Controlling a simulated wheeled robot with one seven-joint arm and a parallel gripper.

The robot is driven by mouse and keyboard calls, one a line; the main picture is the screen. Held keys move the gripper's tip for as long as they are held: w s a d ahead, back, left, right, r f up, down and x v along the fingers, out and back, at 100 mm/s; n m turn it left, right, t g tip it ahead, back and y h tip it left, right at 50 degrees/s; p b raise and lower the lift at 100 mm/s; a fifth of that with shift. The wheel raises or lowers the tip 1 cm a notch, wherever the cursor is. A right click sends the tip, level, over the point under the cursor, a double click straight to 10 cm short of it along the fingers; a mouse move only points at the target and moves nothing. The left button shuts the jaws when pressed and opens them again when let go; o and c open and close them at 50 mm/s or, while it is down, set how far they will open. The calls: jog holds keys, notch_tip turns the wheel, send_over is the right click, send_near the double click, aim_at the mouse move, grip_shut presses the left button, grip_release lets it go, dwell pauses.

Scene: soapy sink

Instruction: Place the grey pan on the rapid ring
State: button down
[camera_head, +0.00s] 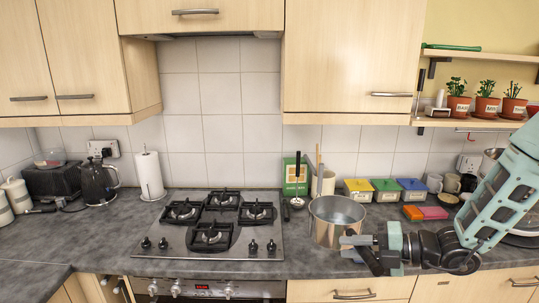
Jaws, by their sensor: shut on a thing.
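The grey pan (325,232) is a shiny, open metal pot. It is upright over the worktop to the right of the hob. My gripper (352,246) is at its lower right front side, shut on the pan, and covers part of its wall. The exact grip point and any pan handle are hidden or too small to make out. I cannot tell whether the pan's base touches the worktop. The steel gas hob (170,241) has several black-grated rings, all bare. I cannot tell for sure which one is the rapid ring; the front ring (211,236) is nearest me.
Behind the pan stand a green box (290,168) and a utensil pot (328,182). Yellow (357,190), green (385,190) and blue (411,190) tins stand to the right. A paper roll (148,175) and a kettle (97,182) are left. The space above the hob is free.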

jog(key=shift+s+r, duration=0.2)
jog(key=shift+s, duration=0.05)
jog(key=s+d+f+m+t+h, duration=0.2)
jog(key=d+f+m+t+h, duration=0.55)
jog(key=d+f, duration=0.7)
jog(key=s+f+m+t+h+b, duration=0.1)
jog(key=s+f+m+h+b, duration=0.1)
jog(key=f+b, duration=0.4)
jog(key=s+f+m+t+h+b, duration=0.1)
jog(key=s+f+m+h+b, duration=0.1)
jog(key=f+m+h+b, duration=0.2)
jog(key=shift+s+a+f+h+b, duration=0.2)
jog(key=shift+a+f+h+b, duration=0.25)
jog(key=shift+f+b, duration=1.85)
jog(key=shift+f+p, duration=0.85)
